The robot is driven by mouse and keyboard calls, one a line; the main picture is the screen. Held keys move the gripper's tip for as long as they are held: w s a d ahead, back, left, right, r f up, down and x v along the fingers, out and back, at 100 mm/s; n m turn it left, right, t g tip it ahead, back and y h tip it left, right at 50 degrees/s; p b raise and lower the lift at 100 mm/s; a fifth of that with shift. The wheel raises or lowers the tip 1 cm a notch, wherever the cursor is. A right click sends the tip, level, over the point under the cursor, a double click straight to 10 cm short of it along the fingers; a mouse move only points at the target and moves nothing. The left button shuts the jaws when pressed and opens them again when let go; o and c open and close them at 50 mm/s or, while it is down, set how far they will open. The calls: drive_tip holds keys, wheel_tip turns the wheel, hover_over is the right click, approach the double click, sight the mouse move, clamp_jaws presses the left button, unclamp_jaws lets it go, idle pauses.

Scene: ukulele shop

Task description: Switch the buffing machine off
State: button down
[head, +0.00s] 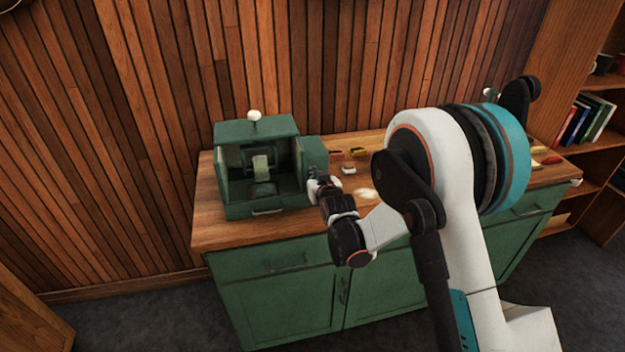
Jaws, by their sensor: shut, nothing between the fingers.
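The buffing machine (240,207) is a green box on the left end of the wooden worktop. Its front is open, with a pale buffing wheel (261,165) inside and a white knob (254,115) on top. A smaller green housing (314,153) is joined to its right side. My gripper (318,185) is shut and empty, right at the front of this housing. I cannot tell whether it touches the housing. The switch is not visible; my gripper may hide it.
The worktop (222,235) sits on green cabinets (280,300) against a slatted wood wall. Small colored blocks (357,152), a white piece (348,170) and a pale round patch (367,193) lie right of the machine. My arm covers the middle of the worktop. A bookshelf (600,150) stands at right.

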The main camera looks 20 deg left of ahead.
drive_tip(key=s+d, duration=0.4)
drive_tip(key=s, duration=0.3)
drive_tip(key=shift+s+d+r+p, duration=0.15)
drive_tip(key=shift+s+d+p, duration=0.1)
drive_tip(key=shift+p, duration=0.05)
